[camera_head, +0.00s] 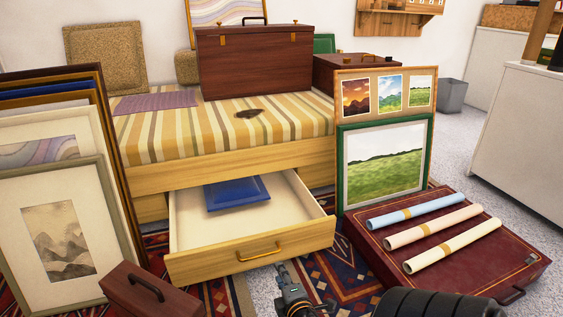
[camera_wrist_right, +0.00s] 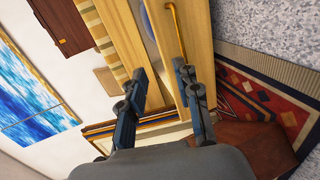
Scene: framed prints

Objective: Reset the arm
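My right gripper (camera_head: 287,275) is low in front of the open drawer (camera_head: 188,271), just below its brass handle (camera_head: 260,252). It appears apart from the handle. In the right wrist view my right gripper (camera_wrist_right: 165,72) has its two dark fingers spread with nothing held between them. The drawer front (camera_wrist_right: 200,60) and handle (camera_wrist_right: 178,30) show beyond the fingers there. A flat blue item (camera_head: 237,192) lies inside the drawer. My left gripper is in neither view.
Above the drawer is a striped bed (camera_head: 170,130) bearing a brown case (camera_head: 255,62). Framed prints (camera_head: 62,235) lean at left, a green-framed landscape (camera_head: 385,165) at right. A maroon portfolio (camera_head: 480,275) with several rolls lies right. A dark handled box (camera_head: 150,292) stands front left.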

